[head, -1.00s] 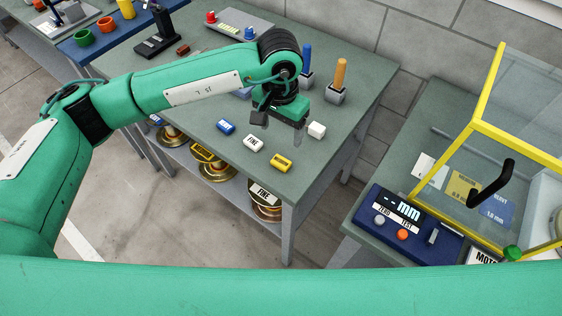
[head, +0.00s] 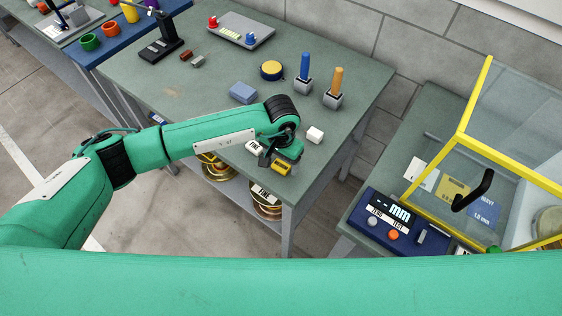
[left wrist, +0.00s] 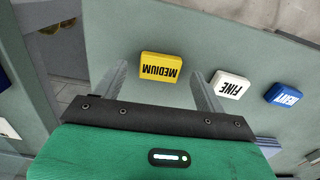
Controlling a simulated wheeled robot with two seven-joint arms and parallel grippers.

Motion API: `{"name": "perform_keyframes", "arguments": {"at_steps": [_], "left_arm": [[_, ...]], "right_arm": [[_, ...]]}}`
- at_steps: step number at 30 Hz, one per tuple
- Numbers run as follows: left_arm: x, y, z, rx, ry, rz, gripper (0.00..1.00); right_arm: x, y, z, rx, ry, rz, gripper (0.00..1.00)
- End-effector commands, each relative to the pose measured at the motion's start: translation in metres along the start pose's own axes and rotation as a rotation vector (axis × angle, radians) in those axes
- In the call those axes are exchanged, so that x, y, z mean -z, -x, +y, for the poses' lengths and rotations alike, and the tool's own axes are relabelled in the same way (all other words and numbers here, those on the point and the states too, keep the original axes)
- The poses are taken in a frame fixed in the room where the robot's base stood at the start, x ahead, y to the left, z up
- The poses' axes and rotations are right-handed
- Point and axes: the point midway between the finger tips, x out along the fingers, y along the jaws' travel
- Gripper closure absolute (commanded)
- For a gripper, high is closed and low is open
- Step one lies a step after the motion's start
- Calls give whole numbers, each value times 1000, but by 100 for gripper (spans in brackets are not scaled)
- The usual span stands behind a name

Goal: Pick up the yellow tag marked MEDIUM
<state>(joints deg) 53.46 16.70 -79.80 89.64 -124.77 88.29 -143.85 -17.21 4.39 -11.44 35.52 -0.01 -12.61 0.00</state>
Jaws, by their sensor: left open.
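The yellow tag marked MEDIUM (head: 282,168) lies flat near the front edge of the green-grey table, partly covered by my gripper in the head view. In the left wrist view the yellow tag (left wrist: 161,66) shows whole, its word upside down. My left gripper (left wrist: 159,82) is open and empty, its two fingers on either side of the tag in that view. Whether they reach down to the tag's height I cannot tell. In the head view the left gripper (head: 275,157) is right over the tag. My right gripper is not in view.
The white FINE tag (left wrist: 230,84) lies close beside one finger, with a blue tag (left wrist: 283,93) beyond it.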

Motion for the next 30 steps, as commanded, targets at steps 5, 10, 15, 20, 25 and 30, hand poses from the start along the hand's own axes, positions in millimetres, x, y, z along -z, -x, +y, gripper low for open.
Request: {"name": "perform_keyframes", "arguments": {"at_steps": [5, 10, 15, 20, 25, 30], "left_arm": [[-1, -12, 0, 0, -1, -1, 27], [0, -13, 0, 0, -1, 0, 27], [0, -13, 0, 0, -1, 0, 51], [0, -13, 0, 0, -1, 0, 75], [0, -13, 0, 0, -1, 0, 75], [0, -10, 0, 1, -1, 1, 75]], "right_arm": [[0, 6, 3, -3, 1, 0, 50], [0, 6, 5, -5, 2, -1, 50], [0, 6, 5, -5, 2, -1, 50], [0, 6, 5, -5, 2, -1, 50], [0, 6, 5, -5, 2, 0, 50], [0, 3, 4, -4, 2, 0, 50]]}}
